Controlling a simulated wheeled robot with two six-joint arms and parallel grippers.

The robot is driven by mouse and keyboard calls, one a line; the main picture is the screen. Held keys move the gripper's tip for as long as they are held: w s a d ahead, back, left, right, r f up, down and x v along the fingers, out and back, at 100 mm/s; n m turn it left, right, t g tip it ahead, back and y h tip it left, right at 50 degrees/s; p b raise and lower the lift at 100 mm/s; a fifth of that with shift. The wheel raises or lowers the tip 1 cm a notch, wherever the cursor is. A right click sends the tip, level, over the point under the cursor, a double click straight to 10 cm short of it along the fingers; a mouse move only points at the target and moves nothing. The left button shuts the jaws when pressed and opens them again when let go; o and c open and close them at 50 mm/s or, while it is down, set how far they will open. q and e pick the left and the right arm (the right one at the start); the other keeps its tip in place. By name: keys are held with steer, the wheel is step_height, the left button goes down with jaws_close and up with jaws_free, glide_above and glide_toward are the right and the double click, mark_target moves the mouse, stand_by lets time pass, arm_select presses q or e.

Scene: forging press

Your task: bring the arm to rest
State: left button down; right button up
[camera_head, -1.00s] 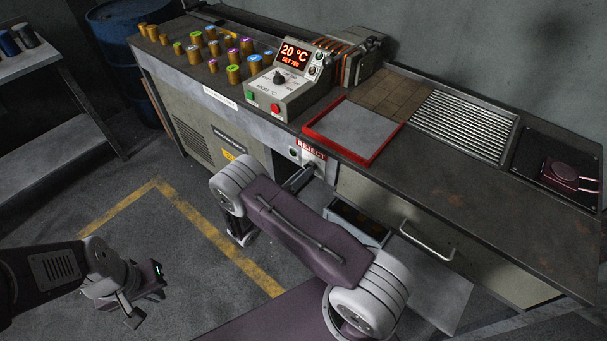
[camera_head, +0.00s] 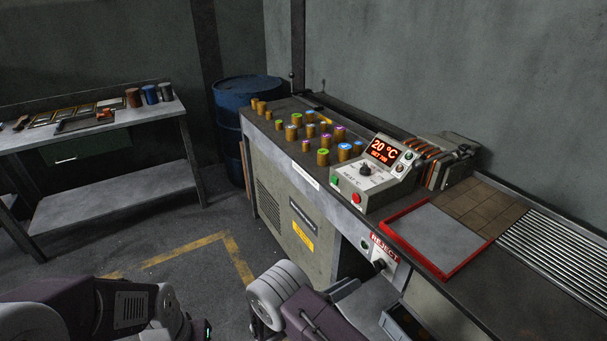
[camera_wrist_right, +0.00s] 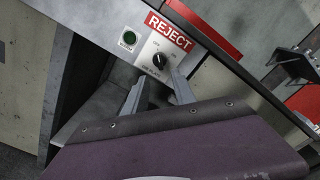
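My right gripper (camera_wrist_right: 158,88) shows in the right wrist view with its two fingers apart and nothing between them. The fingers point toward the reject panel's black knob (camera_wrist_right: 160,60); I cannot tell whether they touch the panel. In the head view my right gripper (camera_head: 346,289) is low in the picture, in front of the bench, partly hidden by its own arm. My left gripper (camera_head: 200,329) is at the bottom edge of the head view, mostly cut off, and its fingers cannot be made out.
The bench carries a control box (camera_head: 372,178) reading 20 °C, several brass cylinders (camera_head: 323,157), a red-rimmed tray (camera_head: 465,262) and a slatted rack (camera_head: 550,250). An open drawer (camera_head: 402,325) juts out below. A side table (camera_head: 90,130) and blue barrel (camera_head: 243,95) stand behind open floor.

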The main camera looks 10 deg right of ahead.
steer(key=d+r+m+g+p, duration=0.2)
steer(key=d+r+m+g, duration=0.15)
steer(key=r, duration=0.35)
steer(key=d+r+m+g+p, duration=0.2)
steer(key=d+r+m+p, duration=0.15)
steer(key=r, duration=0.45)
steer(key=s+d+r+m+g+y+p, duration=0.2)
steer(key=s+d+r+m+g+y, duration=0.25)
steer(key=s, duration=0.45)
steer(key=s+a+f+m+t+y+p, duration=0.1)
steer(key=s+a+f+m+y+p, duration=0.15)
steer(key=s+a+m+y, duration=0.6)
steer(key=w+a+f+m+t+y, duration=0.2)
steer(key=a+m, duration=0.3)
steer(key=m, duration=0.7)
steer(key=shift+w+t+y, duration=0.55)
steer(key=shift+t+y, duration=0.15)
steer(key=shift+y, duration=0.2)
